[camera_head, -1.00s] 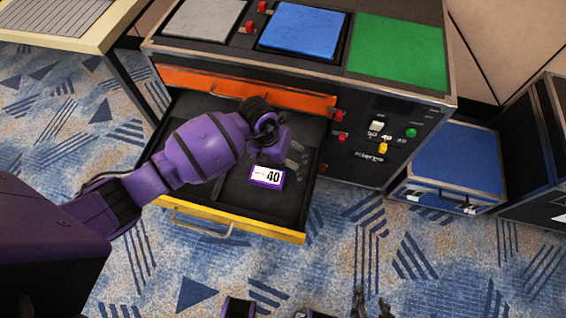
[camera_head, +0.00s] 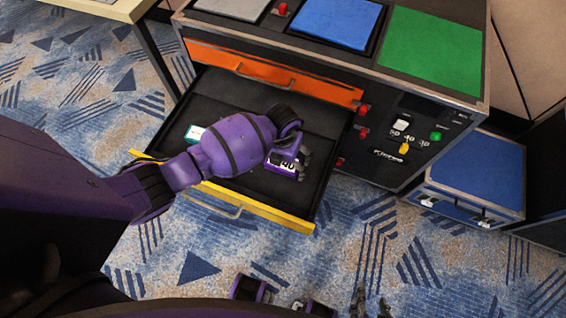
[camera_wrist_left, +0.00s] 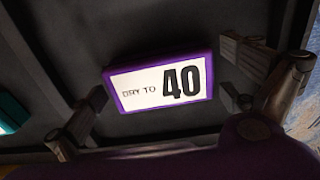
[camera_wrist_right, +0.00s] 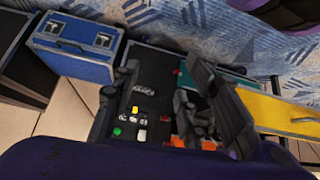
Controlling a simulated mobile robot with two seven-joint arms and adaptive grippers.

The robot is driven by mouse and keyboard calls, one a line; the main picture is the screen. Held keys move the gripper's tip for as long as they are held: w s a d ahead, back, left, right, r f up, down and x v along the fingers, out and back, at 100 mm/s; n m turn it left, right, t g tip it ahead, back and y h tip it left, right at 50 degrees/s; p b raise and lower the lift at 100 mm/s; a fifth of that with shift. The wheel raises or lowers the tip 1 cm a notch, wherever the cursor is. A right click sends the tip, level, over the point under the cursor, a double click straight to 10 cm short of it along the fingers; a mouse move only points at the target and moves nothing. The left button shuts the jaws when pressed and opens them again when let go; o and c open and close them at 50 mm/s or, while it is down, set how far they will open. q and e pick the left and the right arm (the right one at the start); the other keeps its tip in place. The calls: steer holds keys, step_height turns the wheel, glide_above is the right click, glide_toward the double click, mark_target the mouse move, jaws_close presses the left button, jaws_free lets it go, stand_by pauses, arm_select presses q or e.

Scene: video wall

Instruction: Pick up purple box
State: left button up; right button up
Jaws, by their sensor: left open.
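The purple box (camera_head: 287,166) lies in the open drawer, with a white label reading 40. In the left wrist view the purple box (camera_wrist_left: 160,81) shows its label "DRY TO 40" face up. My left gripper (camera_head: 303,160) is above it in the drawer, partly covering it in the head view. In the left wrist view my left gripper (camera_wrist_left: 165,75) is open, one finger on each side of the box; I cannot tell whether they touch it. My right gripper (camera_head: 371,303) is open and empty at the bottom of the head view, and shows in the right wrist view (camera_wrist_right: 165,72).
A teal box (camera_head: 194,133) lies further left in the drawer. The drawer's yellow front (camera_head: 265,213) is pulled out below a shut orange drawer (camera_head: 275,75). The control panel (camera_head: 405,140) is to the right, with a blue case (camera_head: 474,175) beside the cabinet.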

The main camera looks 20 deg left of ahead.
arm_select(q)
steer(key=c, duration=1.2)
